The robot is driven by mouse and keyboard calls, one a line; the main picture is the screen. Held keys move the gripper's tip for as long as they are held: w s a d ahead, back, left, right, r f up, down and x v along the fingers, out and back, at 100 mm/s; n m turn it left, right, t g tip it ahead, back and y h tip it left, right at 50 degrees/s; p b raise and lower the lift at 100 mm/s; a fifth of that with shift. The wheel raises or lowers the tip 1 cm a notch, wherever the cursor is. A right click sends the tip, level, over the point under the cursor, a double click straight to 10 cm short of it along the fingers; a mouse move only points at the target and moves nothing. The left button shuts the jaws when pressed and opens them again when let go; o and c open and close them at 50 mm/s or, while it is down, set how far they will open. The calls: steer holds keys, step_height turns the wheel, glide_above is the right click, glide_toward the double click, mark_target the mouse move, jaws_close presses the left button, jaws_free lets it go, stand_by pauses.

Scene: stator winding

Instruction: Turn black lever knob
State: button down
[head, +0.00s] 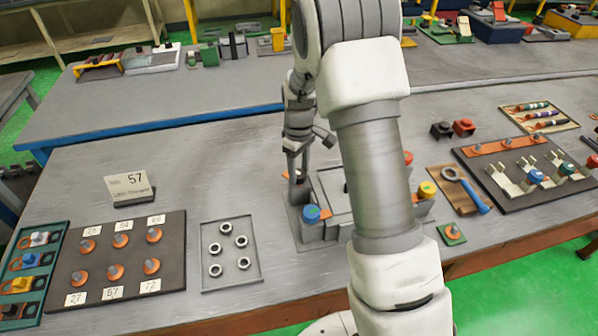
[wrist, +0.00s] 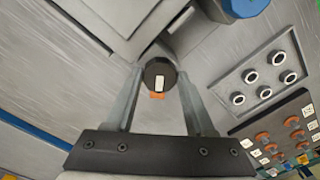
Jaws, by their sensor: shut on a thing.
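The black lever knob (wrist: 159,73) shows in the wrist view as a round dark cap with a white mark and a bit of orange at its lower edge. My gripper (wrist: 160,80) has one finger on each side of it and is shut on it. In the head view my gripper (head: 298,172) points down at the left side of a grey fixture (head: 331,188). My arm covers part of that fixture, and the black knob is hard to make out there.
The fixture also carries a blue knob (head: 311,213) and a yellow knob (head: 427,189). A tray of metal rings (head: 246,278) and a dark board with orange pegs (head: 172,259) lie to the left. A blue-handled wrench (head: 476,197) lies to the right.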

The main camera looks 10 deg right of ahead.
steer(key=m+b, duration=0.1)
steer(key=m, duration=0.5)
steer(key=shift+w+r, duration=0.1)
steer(key=shift+r, duration=0.05)
steer(key=m, duration=0.6)
steer(key=shift+r+m, duration=0.1)
steer(key=shift+m, duration=0.3)
steer(key=m, duration=0.5)
steer(key=shift+w+r+p, duration=0.1)
steer(key=shift+p, duration=0.25)
steer(key=m+p, duration=0.1)
steer(key=m, duration=0.5)
steer(key=shift+m+p, duration=0.35)
steer(key=shift+m, duration=0.05)
steer(key=c, duration=0.7)
jaws_free()
steer(key=o, duration=0.4)
steer(key=shift+f, duration=0.2)
